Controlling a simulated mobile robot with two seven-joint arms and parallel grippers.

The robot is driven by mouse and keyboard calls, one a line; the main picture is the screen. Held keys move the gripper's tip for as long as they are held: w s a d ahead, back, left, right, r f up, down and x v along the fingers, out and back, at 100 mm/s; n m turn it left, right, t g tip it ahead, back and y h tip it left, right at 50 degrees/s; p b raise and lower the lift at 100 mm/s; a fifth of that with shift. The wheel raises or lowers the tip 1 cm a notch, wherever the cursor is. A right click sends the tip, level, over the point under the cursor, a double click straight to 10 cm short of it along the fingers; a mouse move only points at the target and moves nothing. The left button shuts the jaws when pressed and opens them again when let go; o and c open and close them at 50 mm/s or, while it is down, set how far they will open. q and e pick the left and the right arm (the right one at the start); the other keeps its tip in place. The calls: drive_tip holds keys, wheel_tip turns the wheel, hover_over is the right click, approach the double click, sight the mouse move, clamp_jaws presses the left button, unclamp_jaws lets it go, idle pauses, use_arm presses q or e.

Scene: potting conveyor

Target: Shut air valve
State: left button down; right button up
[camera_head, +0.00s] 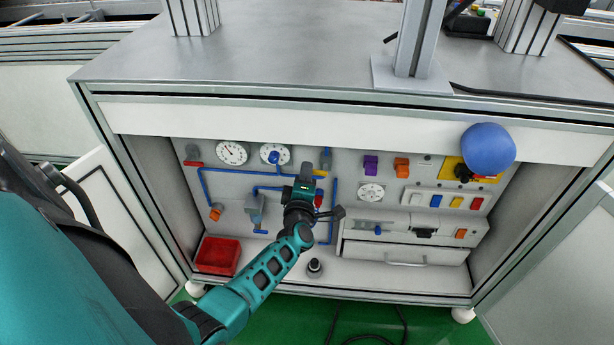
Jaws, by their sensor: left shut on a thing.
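My left gripper (306,178) reaches into the open cabinet in the head view, in front of the blue air piping (333,208) on the grey back panel. It is shut on a small part at the piping, which looks like the air valve's handle. The gripper and wrist hide most of this part, so I cannot tell its angle. A small red part (318,202) shows just right of the gripper. Two round white gauges (232,153) (274,154) sit on the panel, up and left of the gripper. My right gripper is not in view.
A red bin (218,255) stands at the cabinet floor's left. Coloured switches (436,201) and a drawer (405,253) fill the right side. The tabletop edge (330,97) overhangs the opening.

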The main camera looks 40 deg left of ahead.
use_arm(q)
drive_tip(key=shift+f+n+b, duration=0.45)
drive_tip(key=shift+n, duration=0.55)
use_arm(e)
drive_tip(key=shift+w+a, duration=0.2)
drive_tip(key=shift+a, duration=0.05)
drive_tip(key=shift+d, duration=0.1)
use_arm(q)
drive_tip(key=c, duration=1.1)
unclamp_jaws()
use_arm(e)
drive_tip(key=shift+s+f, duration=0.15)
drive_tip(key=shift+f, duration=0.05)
